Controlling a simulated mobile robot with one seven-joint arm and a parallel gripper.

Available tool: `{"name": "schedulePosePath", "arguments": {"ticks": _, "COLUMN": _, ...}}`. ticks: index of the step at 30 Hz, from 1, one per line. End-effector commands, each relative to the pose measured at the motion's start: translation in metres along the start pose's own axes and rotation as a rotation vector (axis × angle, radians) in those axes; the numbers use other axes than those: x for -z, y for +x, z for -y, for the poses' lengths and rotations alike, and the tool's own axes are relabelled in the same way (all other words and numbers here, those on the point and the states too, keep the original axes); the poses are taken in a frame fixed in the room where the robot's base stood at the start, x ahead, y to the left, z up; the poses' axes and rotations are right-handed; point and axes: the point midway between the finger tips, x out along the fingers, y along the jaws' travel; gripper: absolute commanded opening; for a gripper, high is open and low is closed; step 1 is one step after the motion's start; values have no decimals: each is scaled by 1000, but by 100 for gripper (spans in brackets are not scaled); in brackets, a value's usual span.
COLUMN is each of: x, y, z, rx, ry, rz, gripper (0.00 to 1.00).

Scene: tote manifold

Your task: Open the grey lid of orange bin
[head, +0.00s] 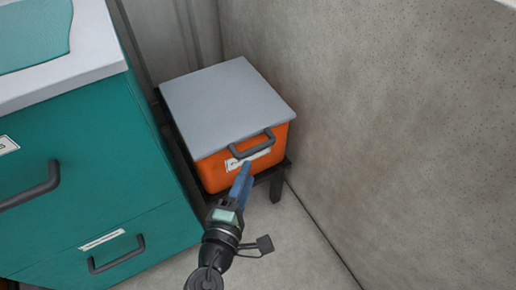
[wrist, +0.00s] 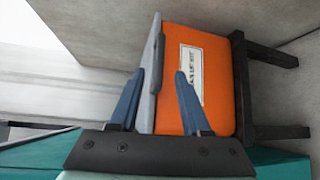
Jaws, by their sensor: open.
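The orange bin (head: 220,173) stands on a low dark stand with its flat grey lid (head: 222,98) lying shut on top. A dark handle (head: 252,146) sticks out from the lid's front edge, above a white label. My gripper (head: 246,166) is just in front of the handle and label. In the wrist view the bin (wrist: 216,75) appears turned on its side. There my open gripper (wrist: 160,74) has one blue finger on the lid (wrist: 149,100) side and one over the orange front. The handle (wrist: 158,66) shows between them; contact cannot be told.
A teal drawer cabinet (head: 85,180) with a pale top stands close to the bin's left. A speckled wall (head: 390,120) rises on the right. The dark stand (head: 277,187) carries the bin. Bare floor (head: 300,250) lies in front.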

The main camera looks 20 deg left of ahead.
Motion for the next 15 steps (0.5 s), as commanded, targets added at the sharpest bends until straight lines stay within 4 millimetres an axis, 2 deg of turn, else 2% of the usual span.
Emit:
{"name": "schedulePosePath", "arguments": {"ticks": 3, "x": 0, "y": 26, "z": 0, "rx": -3, "ry": 5, "rz": 1, "gripper": 47}}
{"name": "schedulePosePath", "arguments": {"ticks": 9, "x": 0, "y": 63, "z": 1, "rx": -2, "ry": 2, "rz": 1, "gripper": 47}}
{"name": "schedulePosePath", "arguments": {"ticks": 15, "x": 0, "y": 88, "z": 0, "rx": -1, "ry": 3, "rz": 1, "gripper": 47}}
